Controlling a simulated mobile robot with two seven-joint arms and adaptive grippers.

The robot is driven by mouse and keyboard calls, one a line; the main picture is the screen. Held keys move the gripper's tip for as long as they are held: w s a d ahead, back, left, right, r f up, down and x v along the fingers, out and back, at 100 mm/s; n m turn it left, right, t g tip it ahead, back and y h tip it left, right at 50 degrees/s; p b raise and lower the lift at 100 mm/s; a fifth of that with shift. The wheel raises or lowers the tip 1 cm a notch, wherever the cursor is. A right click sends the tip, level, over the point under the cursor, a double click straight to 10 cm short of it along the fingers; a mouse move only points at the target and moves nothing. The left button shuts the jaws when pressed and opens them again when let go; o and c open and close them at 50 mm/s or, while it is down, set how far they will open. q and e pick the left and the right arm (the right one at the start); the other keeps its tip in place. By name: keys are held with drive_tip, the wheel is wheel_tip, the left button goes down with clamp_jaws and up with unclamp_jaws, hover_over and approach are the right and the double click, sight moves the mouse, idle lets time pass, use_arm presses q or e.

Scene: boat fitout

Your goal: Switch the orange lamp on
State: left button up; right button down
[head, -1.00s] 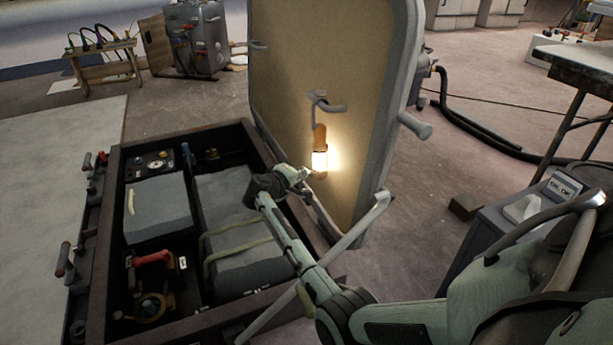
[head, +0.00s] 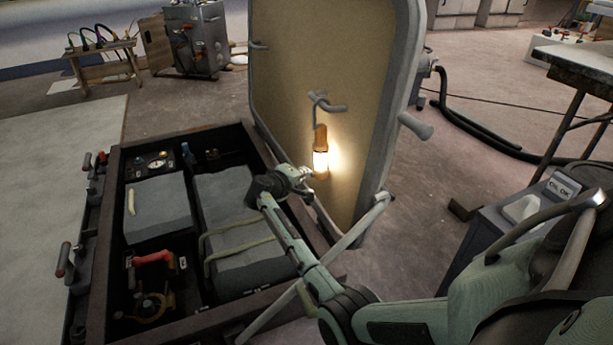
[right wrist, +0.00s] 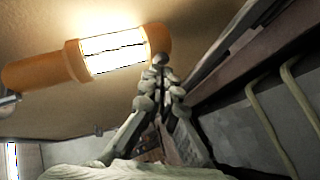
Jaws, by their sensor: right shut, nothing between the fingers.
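The orange lamp (head: 320,137) hangs from a hook (head: 325,104) on the tan inner face of the raised hatch lid (head: 285,75). Its window is lit and throws a bright glow on the panel. In the right wrist view the lamp (right wrist: 45,72) lies across the upper left, with its glowing window near its orange end cap. My right gripper (head: 307,172) is shut and empty beside the lamp's lower end. In the wrist view its closed fingertips (right wrist: 160,63) are right at the end cap; I cannot tell whether they touch it. My left gripper is not in view.
Below the lid is an open compartment box with a dark rim (head: 117,240), holding grey blocks and fittings. A pale strut (head: 365,222) runs near my right forearm. A grey cabinet (head: 505,222) stands at right. Open floor lies beyond the lid.

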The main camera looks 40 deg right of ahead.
drive_tip(key=shift+s+f, duration=0.1)
drive_tip(key=shift+f, duration=0.1)
drive_tip(key=w+a+b, duration=0.1)
drive_tip(key=a, duration=0.5)
drive_tip(key=shift+w, duration=0.35)
drive_tip(key=shift+r, duration=0.15)
